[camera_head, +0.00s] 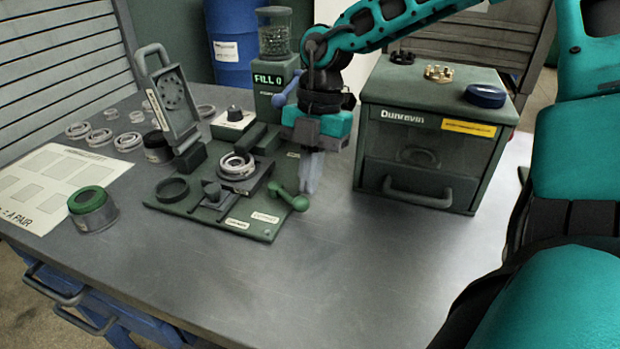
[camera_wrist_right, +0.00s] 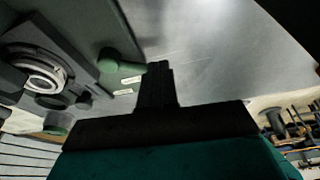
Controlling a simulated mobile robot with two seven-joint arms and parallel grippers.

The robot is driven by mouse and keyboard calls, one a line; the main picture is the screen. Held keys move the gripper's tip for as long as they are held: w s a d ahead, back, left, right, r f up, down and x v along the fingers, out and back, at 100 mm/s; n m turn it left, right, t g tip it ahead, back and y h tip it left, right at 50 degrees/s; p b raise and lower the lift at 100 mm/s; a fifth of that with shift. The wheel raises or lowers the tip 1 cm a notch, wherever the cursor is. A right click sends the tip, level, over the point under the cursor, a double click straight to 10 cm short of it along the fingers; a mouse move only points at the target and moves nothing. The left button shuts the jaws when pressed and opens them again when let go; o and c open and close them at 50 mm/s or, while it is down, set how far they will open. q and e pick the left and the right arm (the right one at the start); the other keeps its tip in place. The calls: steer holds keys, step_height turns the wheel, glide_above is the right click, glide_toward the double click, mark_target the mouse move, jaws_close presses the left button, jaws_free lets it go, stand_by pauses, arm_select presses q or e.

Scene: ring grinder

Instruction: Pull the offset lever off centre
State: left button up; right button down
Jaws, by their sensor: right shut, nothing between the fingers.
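The green lever (camera_head: 289,198) sits at the right edge of the dark green grinder baseplate (camera_head: 200,212). I take it for the offset lever; the small white labels near it are hard to read. My right gripper (camera_head: 311,190) points down just behind and right of the lever, fingers together and empty. In the right wrist view the closed fingertips (camera_wrist_right: 158,68) are beside the free end of the lever (camera_wrist_right: 118,63); I cannot tell whether they touch. A metal ring (camera_head: 236,166) sits on the grinder's central stage. My left gripper is not in view.
A green drawer cabinet (camera_head: 431,120) stands close to the right of the gripper. A dispenser with a jar (camera_head: 274,32) stands behind, and an upright hinged arm (camera_head: 170,100) at left. Loose rings (camera_head: 101,136) lie at left. The table front right is clear.

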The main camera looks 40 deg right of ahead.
steer(key=p+v, duration=0.1)
steer(key=v, duration=1.2)
steer(key=shift+f, duration=0.1)
